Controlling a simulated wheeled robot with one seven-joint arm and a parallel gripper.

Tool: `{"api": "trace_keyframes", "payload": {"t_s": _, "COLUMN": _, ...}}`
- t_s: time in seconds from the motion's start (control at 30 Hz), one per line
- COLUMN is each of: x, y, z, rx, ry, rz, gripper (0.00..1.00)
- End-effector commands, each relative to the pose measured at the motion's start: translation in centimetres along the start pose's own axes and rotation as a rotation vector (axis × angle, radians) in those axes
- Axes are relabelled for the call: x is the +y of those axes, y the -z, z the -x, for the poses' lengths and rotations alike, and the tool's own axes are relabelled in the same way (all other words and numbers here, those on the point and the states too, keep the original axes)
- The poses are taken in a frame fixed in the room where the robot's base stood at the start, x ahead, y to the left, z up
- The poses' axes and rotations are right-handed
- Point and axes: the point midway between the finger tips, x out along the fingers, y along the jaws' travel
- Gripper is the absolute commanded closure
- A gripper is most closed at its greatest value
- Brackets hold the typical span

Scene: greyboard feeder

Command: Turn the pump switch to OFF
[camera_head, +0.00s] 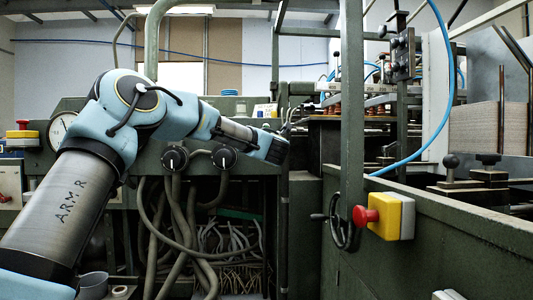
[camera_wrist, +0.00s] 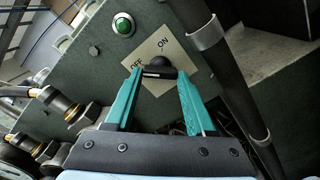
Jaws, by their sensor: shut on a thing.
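In the wrist view the pump switch (camera_wrist: 158,64) is a black knob on a pale label plate (camera_wrist: 161,88). The plate reads OFF on the left and ON at the upper right. My gripper (camera_wrist: 159,74) has its two teal fingers on either side of the switch's dark handle and is shut on it. The handle lies roughly across the picture between the fingertips. I cannot tell clearly which mark it points to. In the head view my arm reaches right to the machine panel, and the switch and fingertips are hidden there.
In the wrist view a green button (camera_wrist: 123,25) sits above left of the plate, a dark pipe (camera_wrist: 232,88) runs close on the right, and brass-ended cable fittings (camera_wrist: 62,105) are at left. In the head view a red stop button (camera_head: 364,216) is on the right-hand machine.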

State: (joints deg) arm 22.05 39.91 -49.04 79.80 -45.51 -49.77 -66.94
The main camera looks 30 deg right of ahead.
Motion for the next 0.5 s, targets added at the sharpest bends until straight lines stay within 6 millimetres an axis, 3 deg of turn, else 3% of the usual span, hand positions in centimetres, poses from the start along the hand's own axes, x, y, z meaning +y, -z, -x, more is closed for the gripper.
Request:
{"api": "trace_keyframes", "payload": {"t_s": 0.4, "x": -0.04, "y": 0.13, "z": -0.04, "rx": 0.003, "ry": 0.001, "rz": 0.007, "gripper": 1.00}}
{"api": "trace_keyframes", "payload": {"t_s": 0.43, "x": -0.04, "y": 0.13, "z": -0.04, "rx": 0.002, "ry": 0.001, "rz": 0.007, "gripper": 0.42}}
{"api": "trace_keyframes", "payload": {"t_s": 0.5, "x": -0.03, "y": 0.11, "z": -0.04, "rx": 0.002, "ry": 0.001, "rz": 0.007, "gripper": 0.34}}
